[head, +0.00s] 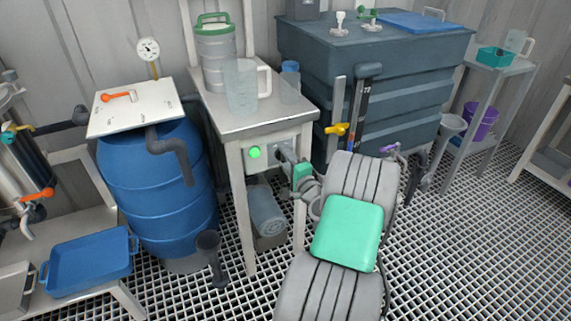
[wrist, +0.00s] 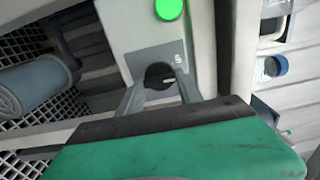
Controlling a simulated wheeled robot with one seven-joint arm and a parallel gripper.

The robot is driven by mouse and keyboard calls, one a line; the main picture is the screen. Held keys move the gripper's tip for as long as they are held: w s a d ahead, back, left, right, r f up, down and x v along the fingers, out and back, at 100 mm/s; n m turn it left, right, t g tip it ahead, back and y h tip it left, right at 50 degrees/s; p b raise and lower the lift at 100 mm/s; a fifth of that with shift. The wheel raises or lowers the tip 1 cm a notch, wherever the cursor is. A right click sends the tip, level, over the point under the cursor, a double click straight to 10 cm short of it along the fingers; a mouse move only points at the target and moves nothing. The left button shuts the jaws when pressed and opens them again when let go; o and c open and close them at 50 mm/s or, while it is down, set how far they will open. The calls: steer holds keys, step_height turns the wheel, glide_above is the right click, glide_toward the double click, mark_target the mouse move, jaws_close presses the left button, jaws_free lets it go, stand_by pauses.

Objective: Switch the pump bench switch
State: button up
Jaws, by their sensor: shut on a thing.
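The pump bench (head: 236,125) is a pale stand with a metal top and a light control panel on its front. A lit green lamp (head: 254,152) is on the panel and also shows at the top of the wrist view (wrist: 168,8). The pump bench switch (wrist: 158,72) is a dark round knob on a grey plate with a small light mark. My gripper (wrist: 157,85) has its two grey fingers on either side of the knob and is shut on it. In the head view my gripper (head: 288,158) is at the panel's right part and hides most of the switch.
Jugs (head: 241,86) and a green-lidded canister (head: 215,52) stand on the bench top. A blue barrel (head: 155,195) is at left, a dark tank (head: 400,75) with a yellow-handled valve (head: 337,129) behind right. A rolled blue-grey item (head: 266,212) lies under the bench. Grating floor is open at right.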

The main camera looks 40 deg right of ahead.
steer(key=n+b, duration=0.2)
steer(key=n, duration=0.1)
steer(key=shift+f+n+b, duration=0.2)
steer(key=shift+n+b, duration=0.1)
steer(key=shift+a+r+n+b, duration=0.1)
steer(key=shift+r+n+b, duration=0.05)
steer(key=shift+n+b, duration=0.9)
steer(key=shift+n, duration=0.35)
steer(key=o, duration=1.4)
steer(key=shift+r, duration=0.1)
steer(key=shift+s, duration=0.1)
steer(key=p+v, duration=0.1)
steer(key=v, duration=0.6)
steer(key=shift+s+a, duration=0.1)
steer(key=shift+s, duration=0.2)
